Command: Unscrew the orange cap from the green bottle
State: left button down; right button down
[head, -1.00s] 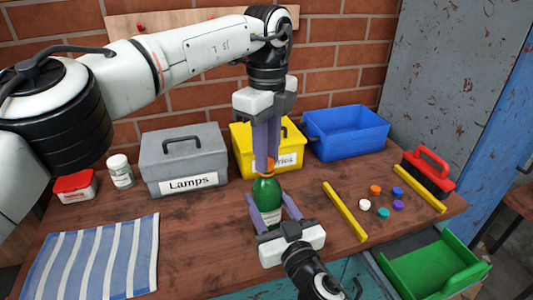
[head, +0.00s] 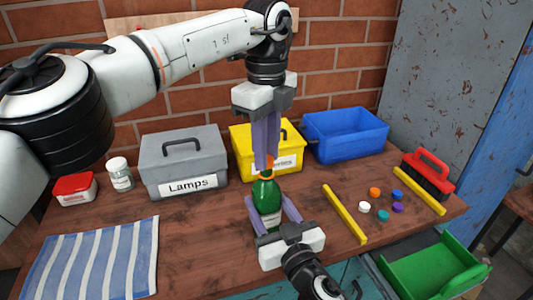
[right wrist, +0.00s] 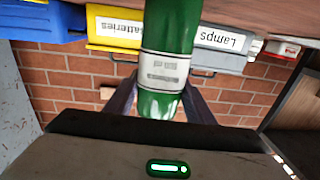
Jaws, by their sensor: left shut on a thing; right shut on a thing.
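The green bottle (head: 266,195) stands upright on the bench, with a pale label; it also fills the middle of the right wrist view (right wrist: 168,45). My right gripper (head: 268,216) is shut on its body from the front, one finger on each side. My left gripper (head: 265,163) points straight down above the bottle and is shut on the orange cap (head: 270,161), mostly hidden between its fingers. Orange also shows just under the fingertips at the bottle's neck. I cannot tell whether the cap is clear of the neck.
Behind stand a grey Lamps box (head: 183,162), a yellow bin (head: 241,139) and a blue bin (head: 346,132). Right of the bottle are a yellow bar (head: 344,213), several loose caps (head: 383,215) and a red brush (head: 428,172). A striped cloth (head: 92,258) lies at left.

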pick_arm(q)
jog(key=shift+r, duration=0.5)
jog(key=shift+r, duration=1.95)
pick_arm(e)
jog(key=c, duration=0.8)
grip_release()
jog(key=shift+o, duration=0.2)
